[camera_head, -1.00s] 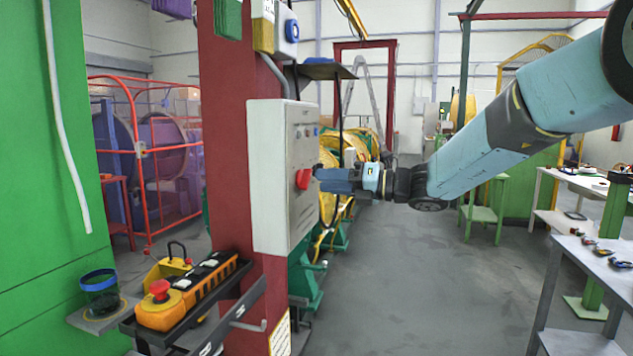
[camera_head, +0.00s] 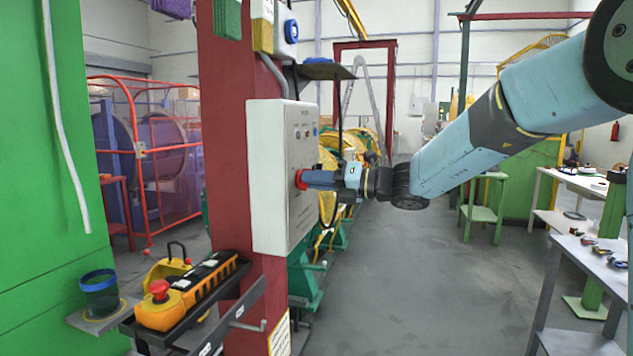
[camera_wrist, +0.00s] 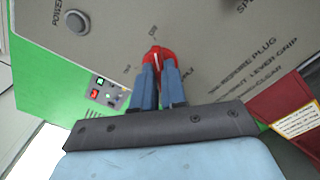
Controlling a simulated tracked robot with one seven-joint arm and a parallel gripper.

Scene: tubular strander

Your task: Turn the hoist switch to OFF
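The hoist switch is a red rotary knob on the front of a pale grey control box (camera_head: 272,205), which is fixed to the red column. In the head view only a red edge of the switch (camera_head: 299,180) shows past my gripper (camera_head: 306,179). In the wrist view, the two blue fingers of my gripper (camera_wrist: 159,68) reach the red knob (camera_wrist: 156,52), one on each side. A narrow gap shows between the fingers. Whether they press on the knob is unclear. Small position lettering is printed around the knob, blurred.
A round button (camera_wrist: 76,22) marked POWER is on the panel. A yellow-orange pendant with a red stop button (camera_head: 160,288) lies on a tray below, left of the box. A blue-rimmed jar (camera_head: 100,292) stands beside it. The floor to the right is free up to a workbench (camera_head: 592,262).

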